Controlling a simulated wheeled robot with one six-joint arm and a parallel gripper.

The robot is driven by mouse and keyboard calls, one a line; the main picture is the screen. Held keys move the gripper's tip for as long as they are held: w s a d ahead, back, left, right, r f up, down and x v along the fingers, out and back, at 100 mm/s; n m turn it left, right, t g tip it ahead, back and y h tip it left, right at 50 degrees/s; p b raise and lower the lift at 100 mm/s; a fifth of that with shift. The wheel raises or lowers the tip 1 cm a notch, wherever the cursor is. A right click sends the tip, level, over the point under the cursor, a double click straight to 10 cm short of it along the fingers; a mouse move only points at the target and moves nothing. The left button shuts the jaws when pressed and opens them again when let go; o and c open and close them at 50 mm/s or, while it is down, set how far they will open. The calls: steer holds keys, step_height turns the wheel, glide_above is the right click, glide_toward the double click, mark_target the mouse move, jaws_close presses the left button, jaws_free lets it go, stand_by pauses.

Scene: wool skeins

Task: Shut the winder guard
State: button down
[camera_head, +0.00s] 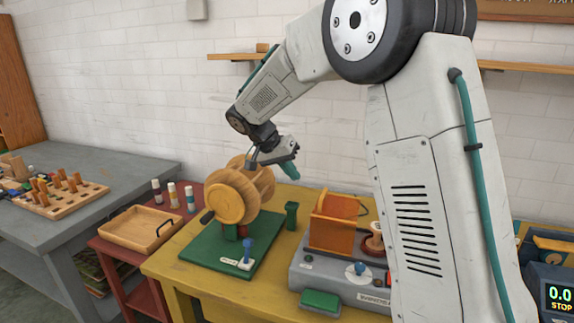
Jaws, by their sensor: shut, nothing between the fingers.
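The winder (310,272) is a grey box on the yellow table, with a blue-topped knob and a partly readable label on its front. An orange box-like piece (333,222), apparently the guard, stands upright on it. My gripper (256,164) is shut and empty, above and behind the wooden drum (232,197), well left of the guard. I cannot tell whether it touches the drum.
The drum stands on a green base (203,245) with a blue lever. A green post (291,215) stands between drum and winder. A wooden tray (136,230) and several small bottles sit on the red table at left. A pegboard (62,205) lies on the grey table.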

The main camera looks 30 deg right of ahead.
steer(key=s+d+f, duration=0.3)
steer(key=d+f, duration=0.1)
steer(key=d, duration=0.1)
steer(key=shift+f, duration=0.15)
